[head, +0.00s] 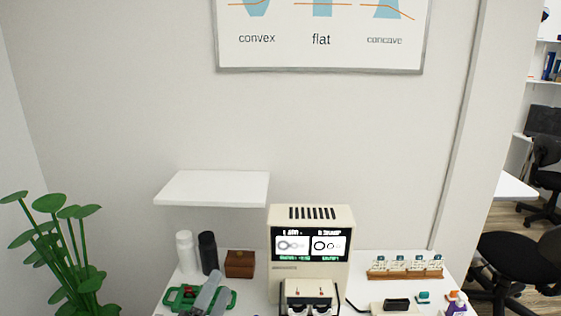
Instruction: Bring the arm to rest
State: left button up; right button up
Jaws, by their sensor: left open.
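My left gripper (212,292) shows at the bottom edge of the head view as grey finger shapes. It is open, and most of it and its arm are cut off by the frame. It appears in front of or over a green tray (172,298) at the left of the white table. I cannot tell whether it touches the tray, and I see nothing clearly held in it. My right gripper is not in view.
A beige machine (310,216) with a lit screen stands mid-table. White (186,252) and black (208,253) bottles and a brown box (240,264) stand behind the tray. A wooden rack (405,274) is at right. A white shelf (212,188) juts out above. A plant (62,250) stands left.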

pick_arm(q)
jog(key=s+a+f+n+g+y, duration=0.3)
jog(key=a+f+n+g+y, duration=0.15)
jog(key=f+n, duration=0.3)
jog(key=s+a+f+n+g+y, duration=0.25)
jog(key=a+f+n, duration=0.3)
jog(key=f, duration=0.35)
jog(key=s+a+f+n+g, duration=0.1)
jog(key=s+f+n+g, duration=0.4)
jog(key=s, duration=0.4)
jog(key=s+f+n+g, duration=0.2)
jog(key=s+f+g, duration=0.4)
jog(key=s+f, duration=0.25)
notch_tip(320, 180, down, 28)
jog(key=s+a+f+g, duration=0.1)
jog(key=s+f, duration=0.9)
jog(key=s+a+f+g, duration=0.1)
jog(key=s+a+f, duration=0.1)
jog(key=s+f, duration=0.8)
jog(key=shift+a+f, duration=0.25)
jog(key=shift+f, duration=0.25)
jog(key=shift+w, duration=0.1)
